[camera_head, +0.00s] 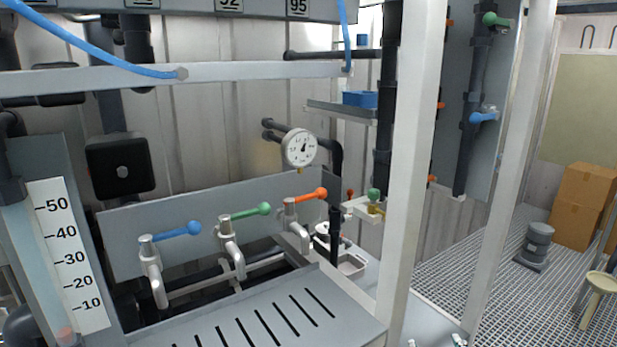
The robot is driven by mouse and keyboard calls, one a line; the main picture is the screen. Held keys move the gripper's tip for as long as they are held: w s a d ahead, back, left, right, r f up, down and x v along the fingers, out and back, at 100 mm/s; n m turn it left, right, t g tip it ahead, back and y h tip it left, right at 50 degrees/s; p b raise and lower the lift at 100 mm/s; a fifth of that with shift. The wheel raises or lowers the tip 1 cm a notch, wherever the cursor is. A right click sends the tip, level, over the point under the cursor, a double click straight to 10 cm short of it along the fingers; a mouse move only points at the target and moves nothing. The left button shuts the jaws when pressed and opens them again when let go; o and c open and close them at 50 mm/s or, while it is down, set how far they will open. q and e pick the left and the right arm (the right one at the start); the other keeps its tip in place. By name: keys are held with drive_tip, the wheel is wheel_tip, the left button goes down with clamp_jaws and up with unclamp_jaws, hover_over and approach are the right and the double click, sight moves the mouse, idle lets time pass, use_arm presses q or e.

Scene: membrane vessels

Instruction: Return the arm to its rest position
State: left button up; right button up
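Neither of my grippers shows in the head view, and I see no part of either arm that I can be sure of. In front of me is a vessel rig with three lever valves in a row: a blue-handled valve (178,231), a green-handled valve (248,213) and an orange-handled valve (309,196). A round white pressure gauge (299,147) stands behind them.
A slotted grey tray (262,318) lies at the front. White upright posts (408,180) and a horizontal rail (240,72) frame the rig. A scale board (68,255) stands left. Cardboard boxes (577,222) stand at the right beyond open grated floor (450,275).

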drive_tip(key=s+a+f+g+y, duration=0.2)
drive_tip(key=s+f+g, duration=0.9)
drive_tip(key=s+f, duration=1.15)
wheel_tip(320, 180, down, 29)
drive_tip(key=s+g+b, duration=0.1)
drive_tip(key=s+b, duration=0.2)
drive_tip(key=b, duration=0.4)
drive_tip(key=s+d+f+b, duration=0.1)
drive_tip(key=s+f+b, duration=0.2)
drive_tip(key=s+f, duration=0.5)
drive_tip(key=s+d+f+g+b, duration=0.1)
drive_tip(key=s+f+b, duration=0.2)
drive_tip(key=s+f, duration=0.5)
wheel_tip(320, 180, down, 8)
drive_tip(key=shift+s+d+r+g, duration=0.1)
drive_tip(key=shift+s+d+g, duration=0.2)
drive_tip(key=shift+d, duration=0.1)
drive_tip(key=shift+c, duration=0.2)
